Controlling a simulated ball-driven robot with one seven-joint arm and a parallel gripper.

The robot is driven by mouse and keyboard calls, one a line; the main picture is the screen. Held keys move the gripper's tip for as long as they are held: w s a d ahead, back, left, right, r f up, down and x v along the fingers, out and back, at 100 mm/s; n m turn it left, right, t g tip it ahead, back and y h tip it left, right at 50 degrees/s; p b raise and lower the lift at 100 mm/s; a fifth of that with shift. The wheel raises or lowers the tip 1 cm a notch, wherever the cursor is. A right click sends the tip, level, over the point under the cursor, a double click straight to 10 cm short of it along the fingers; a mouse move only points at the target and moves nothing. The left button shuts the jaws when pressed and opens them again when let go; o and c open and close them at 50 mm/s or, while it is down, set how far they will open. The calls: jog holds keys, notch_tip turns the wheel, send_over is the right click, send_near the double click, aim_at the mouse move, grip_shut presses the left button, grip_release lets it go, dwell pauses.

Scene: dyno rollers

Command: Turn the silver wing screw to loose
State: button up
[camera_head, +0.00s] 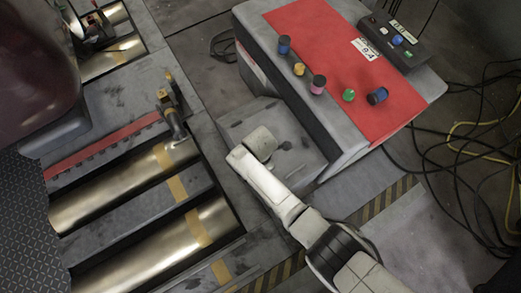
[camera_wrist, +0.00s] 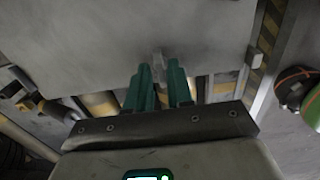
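My gripper (camera_wrist: 159,82) shows in the wrist view with its two green fingers apart and an empty-looking gap between them. A small pale silver-grey piece (camera_wrist: 158,58) stands out from a flat grey panel (camera_wrist: 90,38) just beyond the fingertips, in line with the gap. It looks like the wing screw, but it is blurred and I cannot tell how it is turned or whether the fingers reach around it. In the head view my white arm reaches up beside a grey box (camera_head: 240,122). My fingers and the wing screw are hidden there.
A grey console with a red top (camera_head: 330,45) carries several small coloured cylinders and joins the box. Gold rollers (camera_head: 115,190) lie in the floor at left, with a yellow-and-dark lever (camera_head: 172,115) above them. Loose cables (camera_head: 470,150) lie at right.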

jog(key=shift+o, duration=0.9)
notch_tip(320, 180, up, 11)
jog(key=p, duration=0.4)
jog(key=shift+p, duration=0.4)
jog(key=shift+d+f, duration=0.1)
